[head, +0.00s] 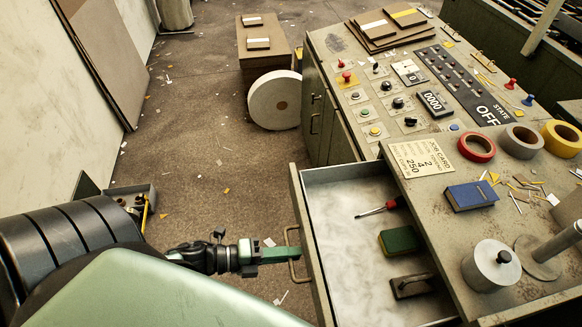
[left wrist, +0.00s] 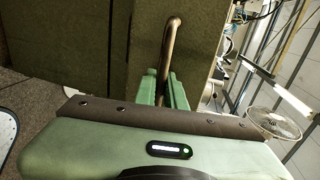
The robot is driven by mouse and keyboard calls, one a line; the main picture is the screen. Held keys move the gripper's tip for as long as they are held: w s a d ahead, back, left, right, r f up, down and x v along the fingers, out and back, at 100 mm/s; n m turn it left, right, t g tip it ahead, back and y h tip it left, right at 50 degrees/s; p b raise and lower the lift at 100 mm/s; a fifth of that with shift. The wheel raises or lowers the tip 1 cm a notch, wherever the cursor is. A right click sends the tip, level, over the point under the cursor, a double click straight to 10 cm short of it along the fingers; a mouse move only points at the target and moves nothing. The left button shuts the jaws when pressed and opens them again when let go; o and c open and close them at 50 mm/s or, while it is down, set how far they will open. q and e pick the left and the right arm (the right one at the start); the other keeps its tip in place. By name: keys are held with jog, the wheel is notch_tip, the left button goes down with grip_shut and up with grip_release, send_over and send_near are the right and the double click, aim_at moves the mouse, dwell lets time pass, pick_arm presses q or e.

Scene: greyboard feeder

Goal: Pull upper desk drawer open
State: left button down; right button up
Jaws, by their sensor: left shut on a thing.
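The upper desk drawer (head: 305,235) stands pulled out from the desk, to the left of the desk top. Inside it lie a red-handled screwdriver (head: 380,208), a green and yellow sponge-like block (head: 399,240) and a dark block with a handle (head: 412,286). The drawer's bar handle (head: 293,268) is on its front face. My left gripper (head: 291,252) is shut on this handle; the wrist view shows the handle (left wrist: 172,40) between the green fingers (left wrist: 164,88). My right gripper is not in view.
The desk top holds a blue book (head: 470,196), tape rolls (head: 476,147), a metal canister (head: 491,265) and a control panel (head: 400,95). A white roll (head: 275,100) stands on the floor beyond. A small bin (head: 130,196) stands at left. Floor left of the drawer is mostly clear, with scraps.

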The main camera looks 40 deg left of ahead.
pick_arm(q)
jog(key=c, duration=1.5)
grip_release()
jog(key=b+v, duration=0.1)
jog(key=v, duration=0.6)
jog(key=shift+s+a, duration=0.25)
jog(key=shift+a, duration=0.1)
